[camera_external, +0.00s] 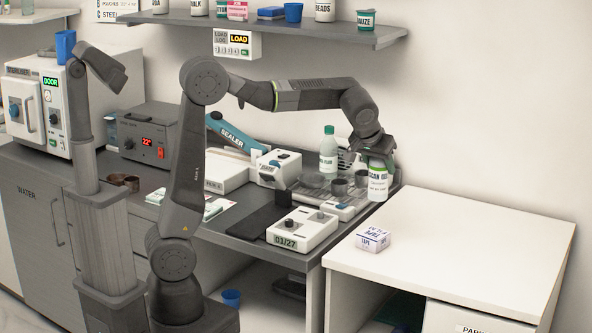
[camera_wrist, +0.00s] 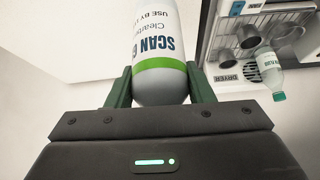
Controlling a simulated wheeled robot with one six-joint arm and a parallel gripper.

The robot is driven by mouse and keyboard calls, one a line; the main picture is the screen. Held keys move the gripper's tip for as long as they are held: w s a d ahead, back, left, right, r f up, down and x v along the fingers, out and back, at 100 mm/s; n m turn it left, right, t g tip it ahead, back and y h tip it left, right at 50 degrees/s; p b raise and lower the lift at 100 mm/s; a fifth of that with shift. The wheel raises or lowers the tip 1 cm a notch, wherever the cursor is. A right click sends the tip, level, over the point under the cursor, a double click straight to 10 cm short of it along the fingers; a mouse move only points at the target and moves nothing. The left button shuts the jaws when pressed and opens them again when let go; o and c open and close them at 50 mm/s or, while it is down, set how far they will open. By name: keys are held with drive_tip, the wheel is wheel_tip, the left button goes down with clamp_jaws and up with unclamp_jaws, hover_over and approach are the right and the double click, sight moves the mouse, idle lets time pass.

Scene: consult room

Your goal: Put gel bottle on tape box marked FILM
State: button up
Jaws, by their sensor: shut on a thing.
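The gel bottle (camera_external: 378,181) is white with a green band and a SCAN label. My gripper (camera_external: 376,152) is shut on its upper part and holds it upright near the right end of the dark bench. The wrist view shows the bottle (camera_wrist: 160,72) between the two green fingers of my gripper (camera_wrist: 160,85). The tape box (camera_external: 372,238) is a small white box with blue print. It sits on the white worktop, below the bottle and apart from it. Its print is too small to read fully.
A clear bottle with a green cap (camera_external: 328,150) and dark cups (camera_external: 340,187) stand by the drying rack, left of my gripper. A white device marked 01/27 (camera_external: 302,230) is left of the tape box. The white worktop (camera_external: 480,240) is clear to the right.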

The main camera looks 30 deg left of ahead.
sight(376, 198)
drive_tip(key=shift+s+a+f, duration=0.1)
drive_tip(key=shift+f, duration=2.5)
drive_tip(key=shift+s+a+f, duration=0.1)
drive_tip(key=shift+f, duration=2.45)
drive_tip(key=o, duration=0.7)
drive_tip(key=shift+f, duration=0.1)
drive_tip(key=o, duration=0.5)
drive_tip(key=shift+c, duration=0.2)
drive_tip(key=shift+r+p, duration=0.35)
drive_tip(key=b+v, duration=0.1)
drive_tip(key=v, duration=1)
drive_tip(key=shift+s+r, duration=0.2)
drive_tip(key=shift+r, duration=0.15)
